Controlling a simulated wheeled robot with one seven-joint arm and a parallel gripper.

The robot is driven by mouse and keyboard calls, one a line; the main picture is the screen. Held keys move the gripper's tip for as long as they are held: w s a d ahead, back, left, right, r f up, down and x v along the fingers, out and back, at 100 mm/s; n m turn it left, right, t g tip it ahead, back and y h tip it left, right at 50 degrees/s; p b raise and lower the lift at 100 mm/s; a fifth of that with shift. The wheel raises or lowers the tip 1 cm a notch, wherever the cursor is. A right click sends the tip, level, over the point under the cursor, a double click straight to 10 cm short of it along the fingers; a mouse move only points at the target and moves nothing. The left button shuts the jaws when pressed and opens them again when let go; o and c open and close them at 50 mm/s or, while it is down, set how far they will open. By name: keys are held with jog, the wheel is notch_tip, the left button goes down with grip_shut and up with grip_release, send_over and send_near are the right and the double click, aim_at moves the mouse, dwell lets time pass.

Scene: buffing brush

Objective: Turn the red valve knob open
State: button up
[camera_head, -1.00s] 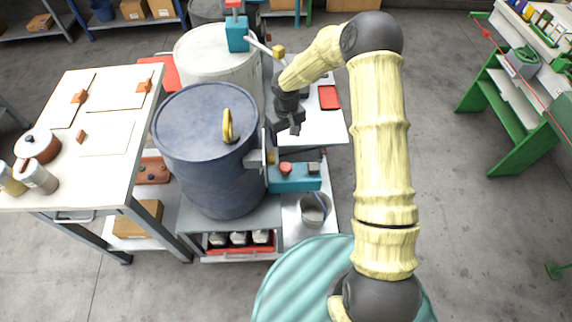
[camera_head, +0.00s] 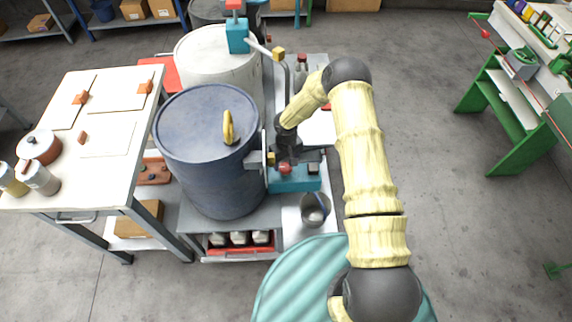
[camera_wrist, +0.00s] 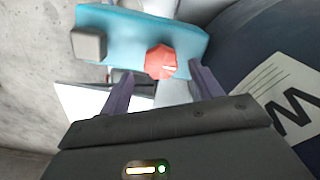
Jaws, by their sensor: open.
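The red valve knob (camera_head: 285,168) sits on a teal block (camera_head: 294,184) beside the blue drum. In the wrist view the knob (camera_wrist: 161,62) is a faceted red piece on the teal block (camera_wrist: 125,32), with a grey square button (camera_wrist: 88,43) to its left. My gripper (camera_head: 287,157) is just above and behind the knob in the head view. In the wrist view my gripper (camera_wrist: 160,80) has its two fingers apart, with the knob between and beyond their tips. The fingers do not visibly touch it.
The blue drum (camera_head: 208,150) with a yellow handle stands close left of my gripper. A metal cup (camera_head: 315,209) is on the cart in front. A white-topped table (camera_head: 110,135) is at left. Open floor lies to the right.

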aim_at(286, 167)
jog(key=shift+f, duration=1.55)
jog(key=c, duration=1)
jog(key=shift+o, duration=0.2)
